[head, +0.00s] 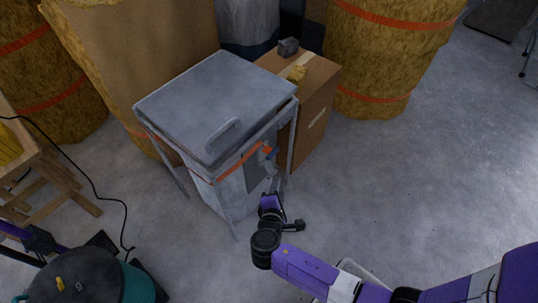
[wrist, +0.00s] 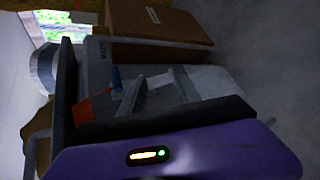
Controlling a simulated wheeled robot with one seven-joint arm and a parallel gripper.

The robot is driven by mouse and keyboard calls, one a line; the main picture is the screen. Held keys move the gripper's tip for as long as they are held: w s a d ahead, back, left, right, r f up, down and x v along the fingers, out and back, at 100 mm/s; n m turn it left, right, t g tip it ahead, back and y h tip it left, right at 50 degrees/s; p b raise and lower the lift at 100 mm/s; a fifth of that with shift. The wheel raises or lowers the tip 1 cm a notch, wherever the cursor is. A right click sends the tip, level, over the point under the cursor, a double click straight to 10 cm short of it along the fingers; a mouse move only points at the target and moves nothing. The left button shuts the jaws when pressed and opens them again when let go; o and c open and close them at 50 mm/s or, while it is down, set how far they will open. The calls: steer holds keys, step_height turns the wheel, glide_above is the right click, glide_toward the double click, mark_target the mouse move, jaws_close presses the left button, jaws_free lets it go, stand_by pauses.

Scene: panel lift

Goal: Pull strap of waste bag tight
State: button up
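A grey lidded container (head: 215,100) stands on metal legs, and a pale grey bag (head: 232,192) hangs below its lid. An orange strap (head: 238,161) runs across the bag's upper front, under the lid edge. My gripper (head: 272,165) is at the bag's front right, close to the strap's orange end. Whether it touches the strap is unclear. In the wrist view, an orange piece (wrist: 92,107) and a small blue part (wrist: 116,78) show beside dark and grey parts. The fingertips are hard to make out there, so their opening cannot be read.
A cardboard box (head: 318,95) stands right behind the container, with a dark block (head: 288,47) on it. Strapped yellow insulation rolls (head: 385,60) stand behind. A wooden stand (head: 45,180), a black cable and a teal-and-black vacuum (head: 90,278) are at left. Floor at right is clear.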

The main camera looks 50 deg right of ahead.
mark_target(273, 152)
steer(key=w+r+h, duration=0.1)
steer(key=w+r, duration=0.1)
steer(key=w+r+h, duration=0.1)
steer(key=w, duration=0.1)
steer(key=w+d+r+h, duration=0.1)
steer(key=w+r, duration=0.1)
steer(key=shift+w+r+g+h+b, duration=0.3)
steer(key=shift+w+g+h+b, duration=0.05)
steer(key=shift+g+h, duration=0.05)
steer(key=x, duration=0.7)
steer(key=shift+d+f+b, duration=0.1)
steer(key=shift+d+b, duration=0.05)
steer(key=shift+b, duration=0.15)
jaws_close()
stand_by(0.6)
